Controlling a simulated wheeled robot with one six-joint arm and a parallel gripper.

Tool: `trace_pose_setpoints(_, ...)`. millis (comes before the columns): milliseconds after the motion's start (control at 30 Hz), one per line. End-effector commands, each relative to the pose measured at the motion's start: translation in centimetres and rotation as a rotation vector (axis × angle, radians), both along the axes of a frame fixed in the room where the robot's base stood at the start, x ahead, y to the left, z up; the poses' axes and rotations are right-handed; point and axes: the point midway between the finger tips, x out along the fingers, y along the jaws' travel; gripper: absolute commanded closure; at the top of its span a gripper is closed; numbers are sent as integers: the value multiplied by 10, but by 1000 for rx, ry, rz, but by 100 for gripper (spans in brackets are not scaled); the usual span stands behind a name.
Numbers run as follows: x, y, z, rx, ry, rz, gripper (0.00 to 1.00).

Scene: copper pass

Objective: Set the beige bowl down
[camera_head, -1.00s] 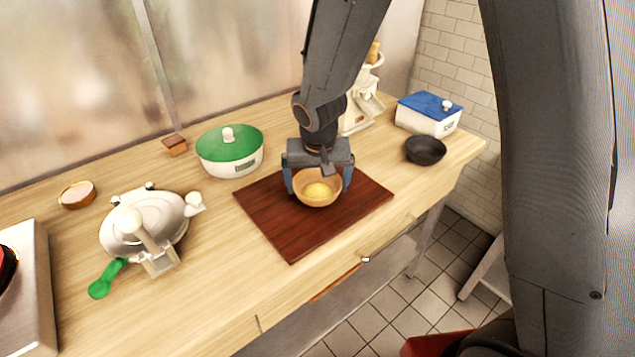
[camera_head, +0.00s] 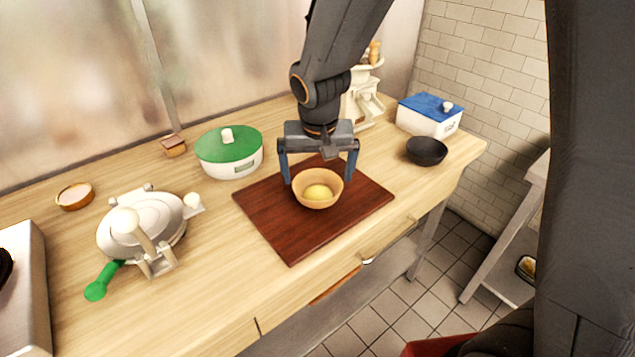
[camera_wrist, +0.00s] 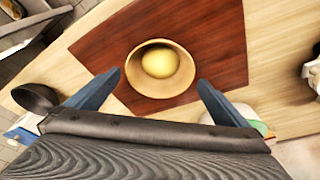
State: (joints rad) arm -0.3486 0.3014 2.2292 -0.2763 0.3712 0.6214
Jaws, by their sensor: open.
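The beige bowl (camera_head: 318,202) sits upright on the dark red-brown board (camera_head: 282,238), with a round yellow thing (camera_head: 317,192) inside it. My gripper (camera_head: 318,180) is open above and behind the bowl, its blue fingers apart on either side. In the wrist view the bowl (camera_wrist: 143,84) lies beyond the fingertips of my gripper (camera_wrist: 158,80), clear of both fingers. No finger visibly touches the bowl there.
A green-lidded container (camera_head: 230,165) and a silver press with a green handle (camera_head: 143,225) stand to the left. A black bowl (camera_head: 426,151) and a blue-lidded box (camera_head: 430,117) stand to the right. The board's front part is bare.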

Motion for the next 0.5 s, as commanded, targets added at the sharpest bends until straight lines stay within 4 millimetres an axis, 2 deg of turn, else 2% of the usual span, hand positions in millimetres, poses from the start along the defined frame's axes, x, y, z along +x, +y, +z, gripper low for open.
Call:
trace_pose_setpoints(300,-12,1,47,2,-4,1,0)
trace_pose_setpoints(500,-17,1,64,0,-1,0,0)
